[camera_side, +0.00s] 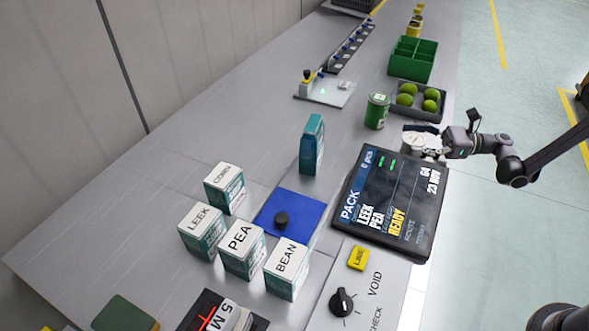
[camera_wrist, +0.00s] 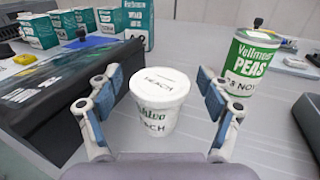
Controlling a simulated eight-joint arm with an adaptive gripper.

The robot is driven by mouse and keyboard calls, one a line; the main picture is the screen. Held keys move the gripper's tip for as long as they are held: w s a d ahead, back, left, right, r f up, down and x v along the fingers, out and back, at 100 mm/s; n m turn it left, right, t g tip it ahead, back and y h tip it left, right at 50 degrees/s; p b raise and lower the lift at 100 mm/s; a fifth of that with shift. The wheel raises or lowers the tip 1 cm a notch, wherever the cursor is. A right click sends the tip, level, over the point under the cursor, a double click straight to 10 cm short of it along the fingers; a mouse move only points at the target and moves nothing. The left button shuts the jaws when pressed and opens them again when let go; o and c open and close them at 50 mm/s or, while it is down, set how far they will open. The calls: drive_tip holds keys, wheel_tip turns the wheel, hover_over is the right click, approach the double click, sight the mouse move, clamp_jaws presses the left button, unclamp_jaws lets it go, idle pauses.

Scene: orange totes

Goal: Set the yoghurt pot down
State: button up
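The yoghurt pot (camera_wrist: 158,112) is white with a lid reading PEACH and stands upright between my fingers in the wrist view. In the side view the pot (camera_side: 411,145) shows pale and partly covered by my gripper, just right of the green can. My gripper (camera_wrist: 162,92) is open, with a finger on each side of the pot and a visible gap on both sides. It also shows in the side view (camera_side: 424,143). The pot appears to rest on the grey bench (camera_wrist: 185,148), though its base is partly hard to make out.
The black display panel (camera_side: 386,206) lies close beside the pot. A green peas can (camera_side: 377,111) stands on the other side, near a dark tray of green balls (camera_side: 411,111). Labelled cartons (camera_side: 240,250) and a blue mat (camera_side: 305,209) are farther off.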

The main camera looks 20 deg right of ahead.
drive_tip(key=v, duration=1)
drive_tip(key=shift+w+d+f, duration=0.1)
drive_tip(key=shift+d+f, duration=0.2)
drive_tip(key=shift+r, duration=0.15)
drive_tip(key=w+a+r+n+g+h, duration=0.1)
drive_tip(key=w+a+r+n+h, duration=0.15)
drive_tip(key=a+r+h, duration=0.35)
drive_tip(key=s+a+r+n+h, duration=0.1)
drive_tip(key=s+a+n+h, duration=0.1)
drive_tip(key=s+n, duration=0.1)
drive_tip(key=s+a+r+n+g+h, duration=0.1)
drive_tip(key=s+a+n+h, duration=0.1)
drive_tip(key=s+a+n, duration=0.1)
drive_tip(key=s+a+r+n+h, duration=0.1)
drive_tip(key=s+a+n, duration=0.1)
drive_tip(key=s+n, duration=0.3)
drive_tip(key=shift+s+a+h, duration=0.1)
drive_tip(key=shift+a+h, duration=0.2)
drive_tip(key=shift+h, duration=0.1)
drive_tip(key=s+d+n+t+h, duration=0.1)
drive_tip(key=s+n+h, duration=0.2)
drive_tip(key=s+n, duration=0.4)
drive_tip(key=shift+s+h, duration=0.25)
drive_tip(key=shift+h, duration=0.15)
drive_tip(key=shift+s+d+n+t+h, duration=0.4)
drive_tip(key=shift+s+n, duration=0.25)
drive_tip(key=shift+n, duration=0.5)
